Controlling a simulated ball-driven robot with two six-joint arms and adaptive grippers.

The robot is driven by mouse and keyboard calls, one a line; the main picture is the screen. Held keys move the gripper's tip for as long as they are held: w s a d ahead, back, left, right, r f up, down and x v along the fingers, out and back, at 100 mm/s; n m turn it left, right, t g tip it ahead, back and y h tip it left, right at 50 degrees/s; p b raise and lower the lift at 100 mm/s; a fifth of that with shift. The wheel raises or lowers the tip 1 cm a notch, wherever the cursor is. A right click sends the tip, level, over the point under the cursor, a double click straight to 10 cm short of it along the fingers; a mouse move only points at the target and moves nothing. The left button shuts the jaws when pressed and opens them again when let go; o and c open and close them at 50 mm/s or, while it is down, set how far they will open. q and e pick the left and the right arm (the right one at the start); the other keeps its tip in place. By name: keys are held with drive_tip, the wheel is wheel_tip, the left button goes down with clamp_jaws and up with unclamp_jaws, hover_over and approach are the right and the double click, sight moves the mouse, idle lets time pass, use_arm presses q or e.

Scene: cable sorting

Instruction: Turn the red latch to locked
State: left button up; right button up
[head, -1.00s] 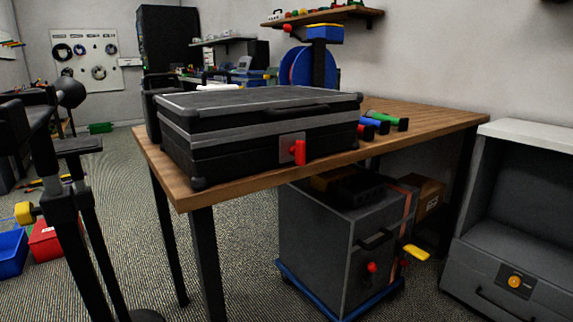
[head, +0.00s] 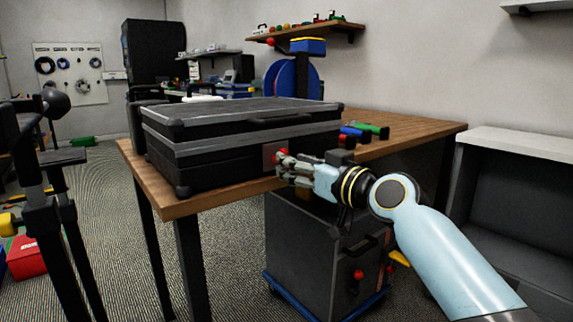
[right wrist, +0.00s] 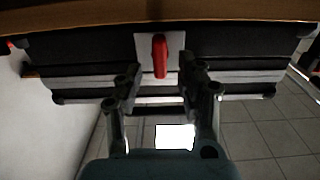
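The red latch (right wrist: 160,56) sits on a light plate (right wrist: 175,45) on the front of the black case (head: 235,132). In the right wrist view, which looks upside down, the latch lies along the picture's vertical. My right gripper (head: 281,167) is at the case front and hides most of the latch in the head view. In the right wrist view my right gripper (right wrist: 160,84) is open, with one finger on each side of the latch's line. The latch shows between them, with gaps on both sides; I see no contact. My left gripper is not in view.
The case stands on a wooden table (head: 420,130). Green, blue and red-ended cylinders (head: 372,130) lie right of it. A grey cabinet (head: 310,255) on a blue base stands below. A grey shelf unit (head: 500,205) is at the right, and a black stand (head: 75,215) at the left.

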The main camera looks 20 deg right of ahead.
drive_tip(key=shift+x, duration=1.5)
